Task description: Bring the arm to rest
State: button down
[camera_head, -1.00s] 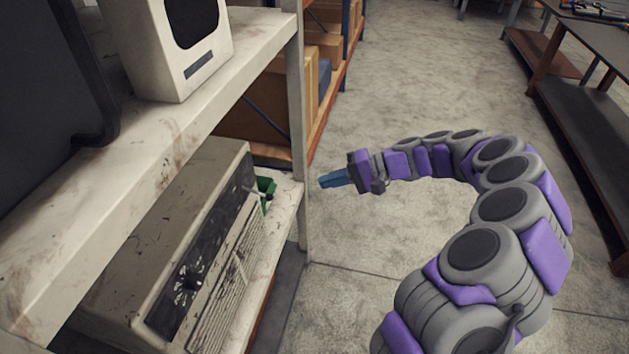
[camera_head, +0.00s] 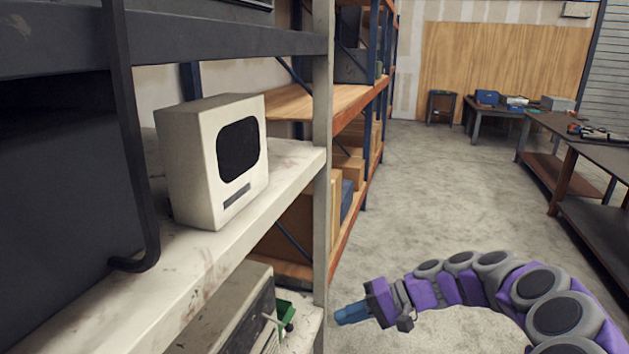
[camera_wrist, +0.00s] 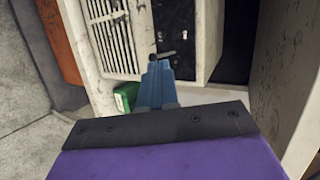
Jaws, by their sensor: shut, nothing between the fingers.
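My gripper (camera_head: 352,313) is at the end of my curved purple and grey arm, low in the head view. Its blue fingers are shut with nothing between them and point left toward the shelf's front post. In the wrist view the shut fingers (camera_wrist: 157,85) point at the front of a worn off-white machine. The arm curls over open floor, and its lower part is cut off by the frame edge.
The shelf (camera_head: 215,265) on the left holds a white boxy monitor (camera_head: 215,155). Below it are the worn machine (camera_head: 235,315) and a green object (camera_head: 292,312). Concrete floor (camera_head: 430,180) is clear in the middle. A dark workbench (camera_head: 590,150) stands right.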

jog(key=s+a+r+n+g+h, duration=0.1)
jog(key=s+a+r+n+h, duration=0.15)
jog(key=s, duration=0.65)
jog(key=s+a+r+n+g+h, duration=0.1)
jog(key=s+a+r+g+h, duration=0.15)
jog(key=s, duration=0.65)
jog(key=s+d+f+m+t+h, duration=0.1)
jog(key=s+d+f+h, duration=0.3)
jog(key=s, duration=0.5)
jog(key=s+d+f+m+h, duration=0.1)
jog(key=s+d+h, duration=0.3)
jog(key=s+d, duration=0.4)
jog(key=w+a+r+n+y, duration=0.1)
jog(key=w+a+y, duration=0.45)
jog(key=w, duration=0.45)
jog(key=w+a+r+y, duration=0.1)
jog(key=w+a+y, duration=0.3)
jog(key=w+a, duration=0.5)
jog(key=w+d+f+m+t+y+b, duration=0.1)
jog(key=w+d+f+m+t+y, duration=0.15)
jog(key=w+d, duration=0.55)
jog(key=w+d+f+m+t+y+b, duration=0.15)
jog(key=w+d+f, duration=0.25)
jog(key=w, duration=0.7)
jog(key=r+b+x, duration=0.1)
jog(key=b+x, duration=0.1)
jog(key=x, duration=1.2)
jog(key=shift+a+r+y, duration=0.25)
jog(key=shift+a+y, duration=0.2)
jog(key=shift+a, duration=0.15)
